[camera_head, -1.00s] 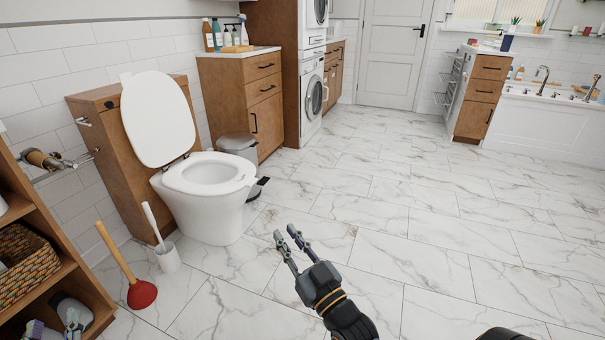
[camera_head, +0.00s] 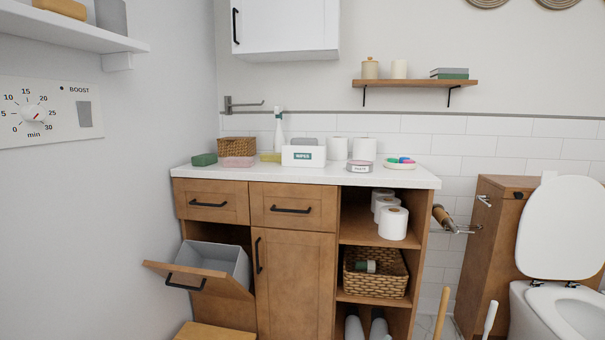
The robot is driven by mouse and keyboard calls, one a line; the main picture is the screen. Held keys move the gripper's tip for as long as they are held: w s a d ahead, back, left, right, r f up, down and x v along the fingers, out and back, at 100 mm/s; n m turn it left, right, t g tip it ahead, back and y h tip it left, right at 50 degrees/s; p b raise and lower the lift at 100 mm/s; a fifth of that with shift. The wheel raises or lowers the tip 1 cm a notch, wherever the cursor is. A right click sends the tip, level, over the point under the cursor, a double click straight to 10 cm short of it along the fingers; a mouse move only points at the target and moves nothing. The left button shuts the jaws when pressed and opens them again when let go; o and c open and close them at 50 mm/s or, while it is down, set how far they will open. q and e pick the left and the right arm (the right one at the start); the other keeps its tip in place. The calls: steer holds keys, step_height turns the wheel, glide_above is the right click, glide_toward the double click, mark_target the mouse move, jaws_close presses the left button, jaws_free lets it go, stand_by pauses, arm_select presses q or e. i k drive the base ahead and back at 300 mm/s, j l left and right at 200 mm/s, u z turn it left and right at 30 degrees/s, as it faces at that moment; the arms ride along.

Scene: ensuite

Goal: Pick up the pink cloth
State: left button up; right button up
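A folded pink cloth (camera_head: 238,162) lies on the white countertop (camera_head: 300,176) of the wooden cabinet, towards its left end. It sits in front of a small wicker basket (camera_head: 237,147), between a green block-shaped item (camera_head: 204,159) on its left and a yellowish item (camera_head: 270,157) on its right. Neither of my grippers shows in the head view now, so I cannot see how they stand.
A white wipes box (camera_head: 303,155), a spray bottle (camera_head: 278,130) and toilet rolls (camera_head: 364,149) stand right of the cloth. Below, a tilt-out bin (camera_head: 203,270) hangs open, with a wooden stool (camera_head: 215,331) in front. A toilet (camera_head: 560,300) is at the right.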

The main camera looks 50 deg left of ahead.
mark_target(238, 161)
steer(key=u, duration=1.95)
steer(key=i+j, duration=0.35)
steer(key=i, duration=0.15)
steer(key=i+j, duration=0.35)
steer(key=i+z, duration=0.1)
steer(key=z, duration=1.05)
